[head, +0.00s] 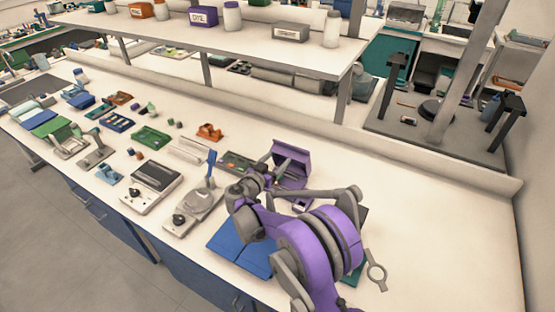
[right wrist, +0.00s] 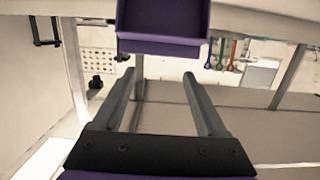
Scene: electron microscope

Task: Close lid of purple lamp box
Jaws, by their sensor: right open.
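The purple lamp box (head: 288,183) stands on the bench right of centre in the head view, with its purple lid (head: 292,151) raised. My right gripper (head: 281,174) is at the box, partly hidden by its own wrist and arm. In the right wrist view, the two grey fingers of my right gripper (right wrist: 158,75) are spread apart with nothing between them. A purple part of the box (right wrist: 160,46) shows just beyond and above the fingertips. I cannot tell whether a finger touches the box. My left gripper is not in view.
Blue flat pads (head: 230,250) lie on the bench beneath my right arm. A grey instrument (head: 193,208) and a black-topped one (head: 152,184) stand to the left. An orange item (head: 209,131) lies behind. A shelf (head: 270,50) runs above the back of the bench.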

